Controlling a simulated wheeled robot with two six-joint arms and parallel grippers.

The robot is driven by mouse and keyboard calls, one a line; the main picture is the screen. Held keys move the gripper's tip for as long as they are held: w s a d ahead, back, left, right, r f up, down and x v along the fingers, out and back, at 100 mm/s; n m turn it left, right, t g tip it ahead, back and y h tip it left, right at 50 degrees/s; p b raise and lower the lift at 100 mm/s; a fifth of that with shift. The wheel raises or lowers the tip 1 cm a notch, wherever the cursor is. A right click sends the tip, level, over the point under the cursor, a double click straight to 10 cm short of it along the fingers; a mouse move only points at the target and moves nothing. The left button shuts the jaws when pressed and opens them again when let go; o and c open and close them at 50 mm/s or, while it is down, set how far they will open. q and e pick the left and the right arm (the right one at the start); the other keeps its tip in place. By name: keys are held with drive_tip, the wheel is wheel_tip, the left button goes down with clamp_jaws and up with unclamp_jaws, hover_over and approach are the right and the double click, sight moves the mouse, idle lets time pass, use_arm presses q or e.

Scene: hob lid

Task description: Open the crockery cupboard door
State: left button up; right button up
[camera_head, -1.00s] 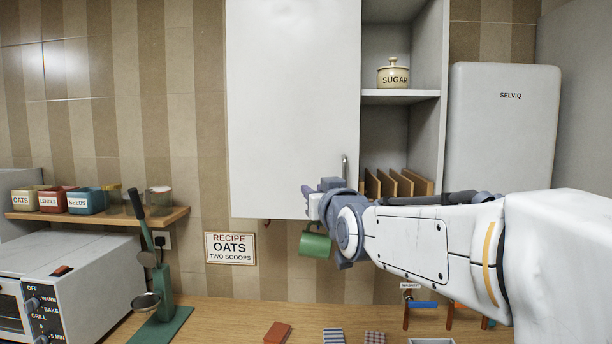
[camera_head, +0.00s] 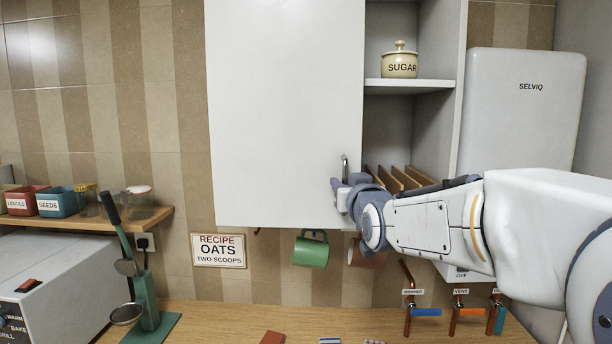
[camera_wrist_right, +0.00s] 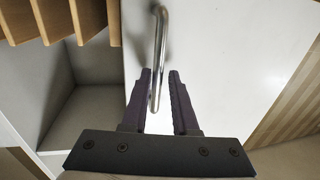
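The white cupboard door (camera_head: 285,110) fills the upper middle of the head view and looks shut. Its upright metal handle (camera_head: 345,168) is near the lower right corner. My right gripper (camera_head: 341,190) is at the handle's lower part. In the right wrist view, its dark fingers (camera_wrist_right: 160,80) are apart, one on each side of the handle (camera_wrist_right: 159,50), with a gap visible at least on the right side. The door (camera_wrist_right: 225,60) is behind them. The arm hides part of the gripper in the head view. My left gripper is not in view.
Right of the door are open shelves with a sugar pot (camera_head: 399,62) and upright wooden boards (camera_head: 400,180). A green mug (camera_head: 311,250) and a brown mug (camera_head: 362,254) hang below. A white SELVIQ unit (camera_head: 520,110) stands right. The counter (camera_head: 230,315) is below.

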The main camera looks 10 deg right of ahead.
drive_tip(key=shift+w, duration=0.3)
drive_tip(key=shift+d, duration=0.15)
clamp_jaws()
idle(1.1)
